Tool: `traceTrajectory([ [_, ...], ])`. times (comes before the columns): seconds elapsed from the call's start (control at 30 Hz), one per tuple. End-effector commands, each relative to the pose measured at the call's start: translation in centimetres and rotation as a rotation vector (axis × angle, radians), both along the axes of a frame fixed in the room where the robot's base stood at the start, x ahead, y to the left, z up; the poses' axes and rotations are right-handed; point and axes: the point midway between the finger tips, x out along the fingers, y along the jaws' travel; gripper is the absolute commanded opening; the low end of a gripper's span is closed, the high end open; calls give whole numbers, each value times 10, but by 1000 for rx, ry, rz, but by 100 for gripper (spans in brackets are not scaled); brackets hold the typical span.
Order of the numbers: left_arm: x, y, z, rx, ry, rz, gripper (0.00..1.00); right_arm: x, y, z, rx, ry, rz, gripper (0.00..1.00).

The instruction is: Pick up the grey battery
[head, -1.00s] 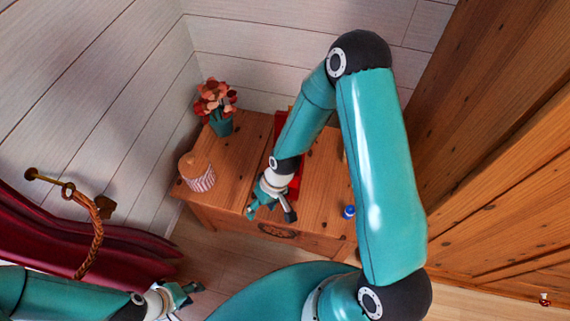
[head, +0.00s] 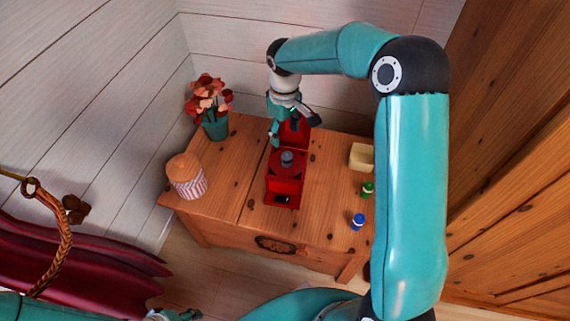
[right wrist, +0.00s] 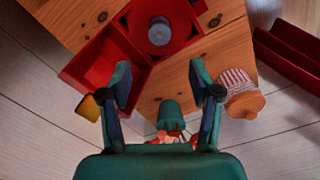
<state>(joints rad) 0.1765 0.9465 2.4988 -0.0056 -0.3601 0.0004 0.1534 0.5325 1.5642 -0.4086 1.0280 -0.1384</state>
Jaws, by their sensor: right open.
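The grey battery (head: 287,158) stands upright on the round top of a red holder (head: 286,186) on the wooden chest. It also shows in the right wrist view (right wrist: 159,30), ahead of the fingertips. My right gripper (head: 294,128) is open and empty, behind and above the battery, over the holder's rear red compartment. In the right wrist view its two fingers (right wrist: 160,78) are wide apart, with bare wood between them. My left gripper (head: 178,315) is at the bottom edge, mostly cut off, so its jaws cannot be judged.
A blue battery (head: 358,221), a green battery (head: 367,189) and a cream box (head: 361,157) are on the chest's right side. A striped jar (head: 186,176) and a flower pot (head: 215,127) stand on the left. Plank walls are close behind the chest.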

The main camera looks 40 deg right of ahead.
Motion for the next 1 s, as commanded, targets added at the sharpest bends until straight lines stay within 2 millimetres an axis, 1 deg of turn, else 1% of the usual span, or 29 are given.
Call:
traceTrajectory([
  [0.03, 0, 0, -4, 0, 0, 0, 40, -1, 0, -14, 1, 5, 0, 63],
  [0.1, 0, 0, -5, 0, 0, 0, 40, -1, 0, -27, 1, 4, -1, 63],
  [0.2, 0, 0, -7, 0, 0, 0, 40, -1, 0, -40, 2, 2, -2, 63],
  [0.47, 0, 0, -9, 0, 0, 0, 40, -3, -1, -56, 1, 1, -1, 63],
  [0.67, 0, 0, -15, 0, 0, 0, 40, -10, -2, -83, 2, 2, -2, 63],
  [0.8, 0, 0, -17, 0, 0, 0, 40, -9, -2, -98, 2, 1, -2, 63],
  [1.0, 0, 0, -17, 0, 0, 0, 40, -9, -3, -101, 2, -1, -3, 63],
])
